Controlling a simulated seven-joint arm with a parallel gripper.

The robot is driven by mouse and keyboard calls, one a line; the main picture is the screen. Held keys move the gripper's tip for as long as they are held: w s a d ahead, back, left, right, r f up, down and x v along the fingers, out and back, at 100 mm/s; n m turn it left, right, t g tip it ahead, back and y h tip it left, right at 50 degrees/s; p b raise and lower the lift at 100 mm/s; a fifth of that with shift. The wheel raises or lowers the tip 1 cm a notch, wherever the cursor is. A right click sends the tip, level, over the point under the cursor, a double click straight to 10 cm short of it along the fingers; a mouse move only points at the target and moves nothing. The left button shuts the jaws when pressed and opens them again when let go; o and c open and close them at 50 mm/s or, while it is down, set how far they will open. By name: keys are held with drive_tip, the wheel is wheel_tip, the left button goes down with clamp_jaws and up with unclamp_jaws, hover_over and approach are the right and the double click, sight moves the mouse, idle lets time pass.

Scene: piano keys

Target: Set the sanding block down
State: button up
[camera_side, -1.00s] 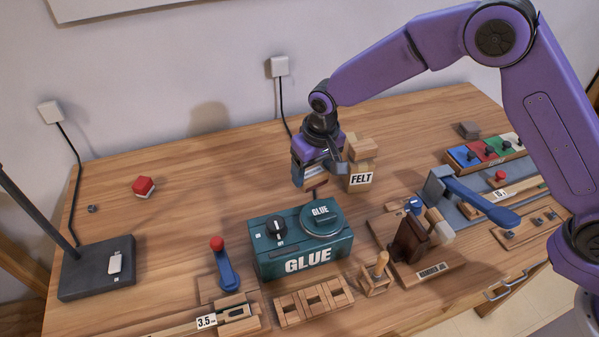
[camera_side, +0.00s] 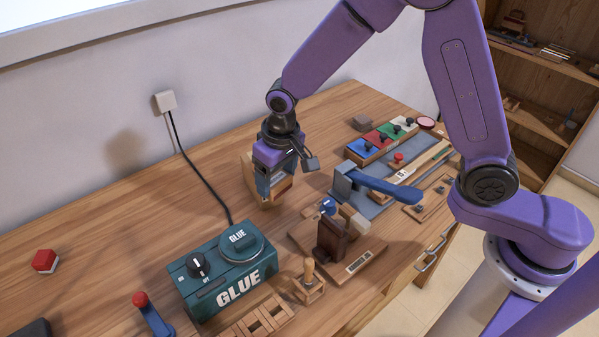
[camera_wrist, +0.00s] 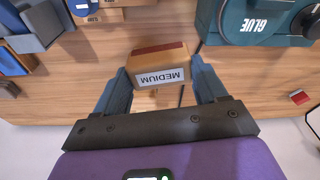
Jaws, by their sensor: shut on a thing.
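The sanding block (camera_wrist: 160,64) is a wooden block with a red-brown layer and a white "MEDIUM" label, seen between my jaws in the wrist view. My gripper (camera_wrist: 161,74) is shut on it, one finger at each side. In the side view my gripper (camera_side: 270,186) points down over the back middle of the bench, behind and right of the green glue box (camera_side: 225,278). Pale wood shows around the fingers there, and the block is partly hidden. I cannot tell whether it touches the bench.
A blue-handled tool (camera_side: 385,188) and a dark brown upright block (camera_side: 329,239) stand to the right. Coloured panels (camera_side: 385,137) lie at the back right. A red-topped block (camera_side: 45,261) lies far left. Bare bench (camera_side: 150,215) stretches left of my gripper.

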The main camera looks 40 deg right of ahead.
drive_tip(key=s+d, duration=0.1)
drive_tip(key=d, duration=0.6)
drive_tip(key=s+d+m, duration=0.1)
drive_tip(key=d, duration=0.6)
drive_tip(key=s+d+m, duration=0.1)
drive_tip(key=d, duration=0.6)
drive_tip(key=shift+s+d, duration=0.15)
drive_tip(key=shift+d, duration=0.2)
drive_tip(key=w+f, duration=0.3)
drive_tip(key=w, duration=0.1)
drive_tip(key=w+f, duration=0.3)
drive_tip(key=w, duration=0.1)
drive_tip(key=w+f, duration=0.3)
drive_tip(key=w, duration=0.2)
drive_tip(key=shift+w+f, duration=0.25)
drive_tip(key=shift+f, duration=0.8)
drive_tip(key=shift+w+f, duration=0.15)
drive_tip(key=shift+f, duration=0.75)
drive_tip(key=shift+f, duration=0.15)
drive_tip(key=o, duration=1)
drive_tip(key=shift+o, duration=0.2)
